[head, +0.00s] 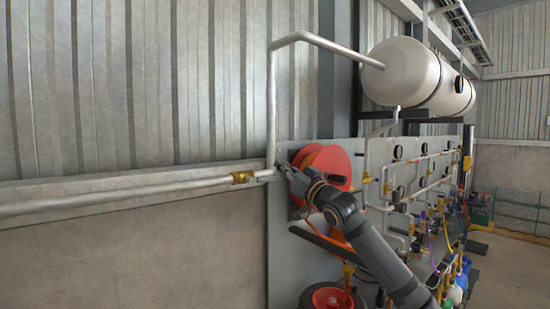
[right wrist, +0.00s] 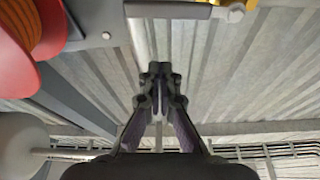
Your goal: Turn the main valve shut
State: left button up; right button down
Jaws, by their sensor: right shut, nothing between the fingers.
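A brass valve body (head: 242,177) sits on the grey horizontal pipe at the left of the panel in the head view. A yellow part (right wrist: 235,4) is cut off at the top edge of the right wrist view, and I cannot tell whether it is the same valve. My right gripper (head: 283,168) is beside the red reel, just right of the brass valve and apart from it. In the right wrist view my right gripper (right wrist: 158,82) has its fingertips together with nothing between them. The valve's handle is not clear. My left gripper is not in view.
A red hose reel (head: 325,160) is behind my right arm and shows at the right wrist view's upper left (right wrist: 38,40). A grey pipe (head: 271,105) rises beside it to a white tank (head: 405,72). Gauges and smaller valves line the panel (head: 282,235) to the right.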

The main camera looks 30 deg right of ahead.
aim_at(264, 179)
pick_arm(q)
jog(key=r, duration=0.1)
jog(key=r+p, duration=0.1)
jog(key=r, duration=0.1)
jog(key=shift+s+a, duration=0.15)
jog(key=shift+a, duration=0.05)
pick_arm(e)
jog(key=w+f, duration=0.3)
jog(key=shift+a, duration=0.3)
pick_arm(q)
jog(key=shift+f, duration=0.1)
